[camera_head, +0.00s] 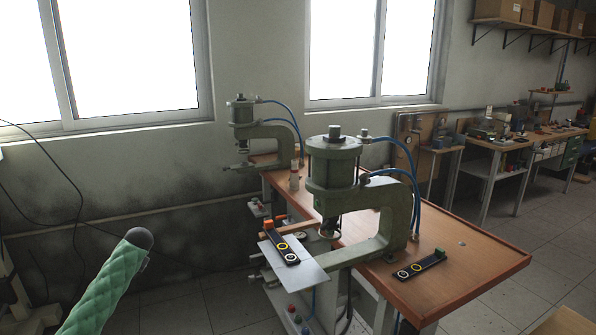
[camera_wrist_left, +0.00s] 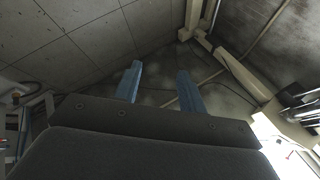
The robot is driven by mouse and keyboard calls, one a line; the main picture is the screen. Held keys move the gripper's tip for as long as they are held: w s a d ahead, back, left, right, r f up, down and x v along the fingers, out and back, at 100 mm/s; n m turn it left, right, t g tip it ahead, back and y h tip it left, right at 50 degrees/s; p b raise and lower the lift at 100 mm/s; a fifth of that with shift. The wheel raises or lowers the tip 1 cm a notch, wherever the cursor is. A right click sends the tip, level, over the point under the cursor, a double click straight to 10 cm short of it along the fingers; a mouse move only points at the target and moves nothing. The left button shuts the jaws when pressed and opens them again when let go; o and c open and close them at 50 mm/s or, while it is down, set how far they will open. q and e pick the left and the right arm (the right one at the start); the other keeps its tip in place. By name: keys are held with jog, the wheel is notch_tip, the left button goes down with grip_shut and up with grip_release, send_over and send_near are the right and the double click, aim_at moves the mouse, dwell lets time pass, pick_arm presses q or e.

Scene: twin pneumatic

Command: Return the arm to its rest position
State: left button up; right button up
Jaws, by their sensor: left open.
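My left gripper (camera_wrist_left: 160,68) shows in the left wrist view with its two blue fingers apart and nothing between them. Floor tiles and a stained wall lie beyond the fingertips. In the head view a green, textured arm part with a dark rounded end stands at the lower left, and no gripper fingers show there. My right gripper is in neither view.
A green pneumatic press (camera_head: 335,165) stands on a wooden bench (camera_head: 455,270); a second press (camera_head: 243,125) stands behind. A black strip (camera_head: 282,243) lies on a metal plate (camera_head: 312,274), another strip (camera_head: 420,264) on the bench.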

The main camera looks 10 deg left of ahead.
pick_arm(q)
jog(key=s+d+f+m+h, duration=0.1)
jog(key=s+d+f+m, duration=0.1)
jog(key=s+d+f, duration=0.6)
jog(key=s+d+f+m+h, duration=0.1)
jog(key=s+d+f, duration=0.3)
jog(key=d+f, duration=0.8)
jog(key=s+d+f+m+h, duration=0.1)
jog(key=s+d+f+h, duration=0.2)
jog(key=s+d, duration=1.4)
jog(key=s+d+r+h, duration=0.1)
jog(key=s+d+r, duration=0.1)
jog(key=s+d, duration=0.7)
jog(key=s+d+r+h, duration=0.2)
jog(key=s+d+r, duration=0.1)
jog(key=s+d, duration=0.6)
jog(key=s, duration=0.3)
jog(key=shift+s+d+h, duration=0.15)
jog(key=shift+s+h, duration=0.15)
jog(key=shift+s, duration=0.05)
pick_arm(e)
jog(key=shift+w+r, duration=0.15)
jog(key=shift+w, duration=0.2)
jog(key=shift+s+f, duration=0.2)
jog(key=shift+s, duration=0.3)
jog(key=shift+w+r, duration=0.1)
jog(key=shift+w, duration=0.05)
